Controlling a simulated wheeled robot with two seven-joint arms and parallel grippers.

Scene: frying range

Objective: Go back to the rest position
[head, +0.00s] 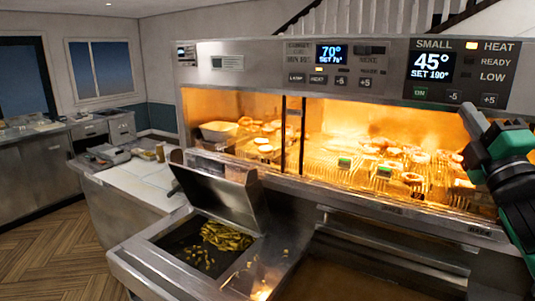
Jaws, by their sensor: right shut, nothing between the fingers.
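My right gripper (474,120) is at the right edge, raised in front of the warming cabinet (340,187) and just below its control panel. Its jaws are shut and hold nothing. The black and green wrist behind it runs down to the right edge of the picture. I cannot tell how far it is from the cabinet front. My left gripper is not in view.
The lit cabinet holds fried pieces and a pale tray (218,131). Its small display (431,66) reads 45° with SET 190°. Below, an open-lidded bin (165,243) holds fries-like pieces. A white-topped counter (135,172) stands left; wooden floor (60,250) is clear there.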

